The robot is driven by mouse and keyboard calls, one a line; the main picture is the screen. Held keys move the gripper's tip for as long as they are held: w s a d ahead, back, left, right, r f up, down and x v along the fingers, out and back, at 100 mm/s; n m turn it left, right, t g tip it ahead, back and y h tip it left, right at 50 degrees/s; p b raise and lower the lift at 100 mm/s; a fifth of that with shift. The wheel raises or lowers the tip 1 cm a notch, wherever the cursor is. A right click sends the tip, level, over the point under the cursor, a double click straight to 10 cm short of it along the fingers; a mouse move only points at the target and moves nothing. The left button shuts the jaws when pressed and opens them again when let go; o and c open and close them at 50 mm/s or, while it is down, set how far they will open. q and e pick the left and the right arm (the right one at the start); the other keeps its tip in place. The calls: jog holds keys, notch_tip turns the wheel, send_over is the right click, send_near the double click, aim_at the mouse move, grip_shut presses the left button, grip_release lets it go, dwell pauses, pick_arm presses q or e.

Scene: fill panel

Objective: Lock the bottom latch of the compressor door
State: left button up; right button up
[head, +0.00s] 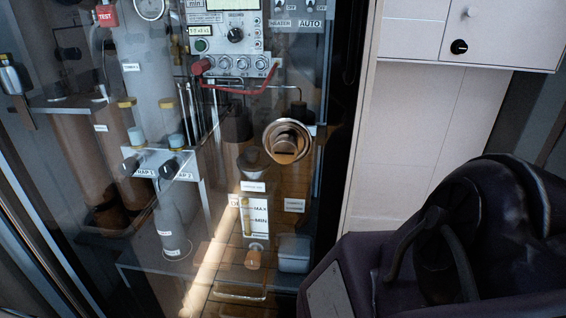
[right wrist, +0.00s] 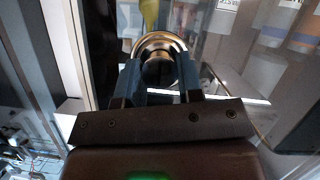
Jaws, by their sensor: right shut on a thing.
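In the right wrist view, a round, shiny metal latch (right wrist: 160,46) with a dark centre sits close to an upright door frame. The two bluish fingers of my right gripper (right wrist: 160,76) reach up to either side of it and are shut on it. The fingers hide part of the latch. In the head view, the clear compressor door (head: 225,165) covers the cabinet. A round copper-coloured fitting (head: 287,140) with a protruding middle shows there, and no gripper is on it. Neither gripper shows in the head view, and my left gripper is in no view.
Behind the door are an instrument panel (head: 228,40), bottles and a red hose (head: 240,89). A metal handle (head: 12,82) is at the left edge. A pale cabinet (head: 425,125) stands at the right. A dark purple form (head: 450,240) fills the lower right.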

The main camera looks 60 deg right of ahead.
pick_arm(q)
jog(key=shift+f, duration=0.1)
pick_arm(e)
jog(key=shift+f, duration=0.1)
pick_arm(q)
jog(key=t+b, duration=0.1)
jog(key=b, duration=0.2)
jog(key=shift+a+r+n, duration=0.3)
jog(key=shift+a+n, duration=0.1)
pick_arm(e)
jog(key=n+g+h, duration=0.1)
jog(key=n, duration=0.1)
jog(key=n+g, duration=0.1)
jog(key=n, duration=0.1)
jog(key=shift+n+g+h, duration=0.3)
jog(key=shift+h, duration=0.1)
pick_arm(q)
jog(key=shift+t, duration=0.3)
pick_arm(e)
jog(key=o, duration=0.9)
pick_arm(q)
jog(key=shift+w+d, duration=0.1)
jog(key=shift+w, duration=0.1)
pick_arm(e)
jog(key=shift+a, duration=0.1)
